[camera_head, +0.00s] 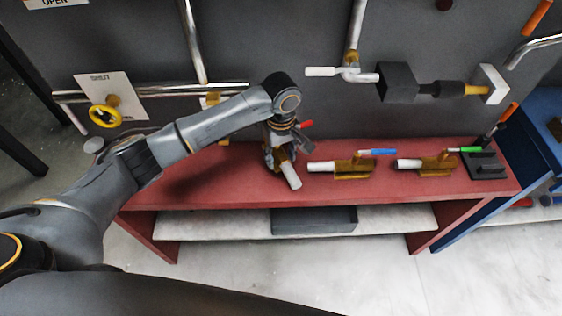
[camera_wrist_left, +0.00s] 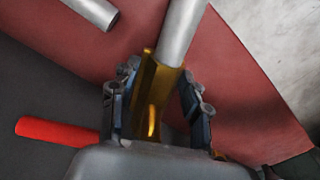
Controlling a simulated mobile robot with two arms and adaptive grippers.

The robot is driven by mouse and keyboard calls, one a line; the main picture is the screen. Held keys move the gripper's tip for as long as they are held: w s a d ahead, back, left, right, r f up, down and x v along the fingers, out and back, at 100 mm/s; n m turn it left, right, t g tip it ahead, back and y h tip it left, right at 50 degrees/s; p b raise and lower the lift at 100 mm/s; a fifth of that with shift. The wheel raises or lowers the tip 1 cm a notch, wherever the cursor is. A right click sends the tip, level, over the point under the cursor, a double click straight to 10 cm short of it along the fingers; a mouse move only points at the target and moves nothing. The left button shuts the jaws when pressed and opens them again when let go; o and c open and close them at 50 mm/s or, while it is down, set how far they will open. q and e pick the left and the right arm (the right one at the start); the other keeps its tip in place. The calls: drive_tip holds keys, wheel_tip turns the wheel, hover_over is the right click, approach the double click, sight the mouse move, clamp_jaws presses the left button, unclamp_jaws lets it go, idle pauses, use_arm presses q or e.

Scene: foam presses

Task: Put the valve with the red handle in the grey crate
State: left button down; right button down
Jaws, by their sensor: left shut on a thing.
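The valve with the red handle (camera_head: 291,176) has a brass body and a light pipe end. It is between the fingers of my left gripper (camera_head: 279,158), over the left-middle part of the red bench. In the left wrist view the fingers (camera_wrist_left: 158,108) are shut on the brass body (camera_wrist_left: 150,95). The red handle (camera_wrist_left: 55,132) sticks out to the left there, and the pipe points up and away. I cannot tell whether the valve touches the bench top. The grey crate (camera_head: 314,222) sits on the lower shelf under the bench. My right gripper is not in view.
On the red bench (camera_head: 220,188) lie a blue-handled valve (camera_head: 345,168) and a green-handled valve (camera_head: 430,164), right of my gripper. A black stand (camera_head: 484,165) is at the bench's right end. Pipes and a yellow handwheel (camera_head: 105,116) are on the wall behind. The pale shelf (camera_head: 215,226) is bare left of the crate.

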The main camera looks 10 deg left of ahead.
sight(281, 163)
use_arm(q)
drive_tip(key=shift+w+f, duration=0.1)
drive_tip(key=shift+f, duration=1.45)
drive_tip(key=shift+f, duration=0.1)
drive_tip(key=c, duration=0.7)
unclamp_jaws()
drive_tip(key=shift+o, duration=0.2)
